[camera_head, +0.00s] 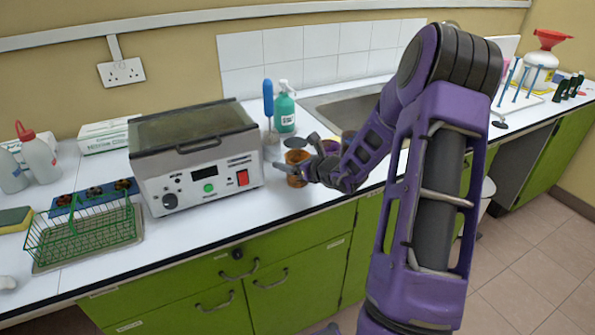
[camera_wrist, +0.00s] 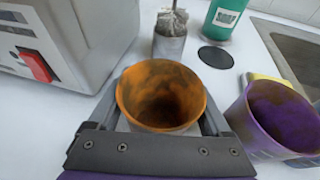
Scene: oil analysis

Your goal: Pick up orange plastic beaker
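The orange beaker (camera_head: 297,157) stands upright on the white counter, right of the grey heater box. In the wrist view the orange beaker (camera_wrist: 161,95) sits between my two fingers, its open mouth facing the camera and its inside mottled and dark. My gripper (camera_head: 306,158) is low, with one finger across the near side of the beaker and the other beyond it. In the wrist view my gripper (camera_wrist: 158,118) appears open, with narrow pale gaps between the fingers and the beaker's lower wall.
A purple beaker (camera_wrist: 272,118) stands close on the right. Behind are a metal cup (camera_wrist: 170,45), a black disc (camera_wrist: 216,57) and a green soap bottle (camera_head: 285,108). The heater box (camera_head: 195,155) is close on the left; a sink (camera_head: 345,105) lies behind right.

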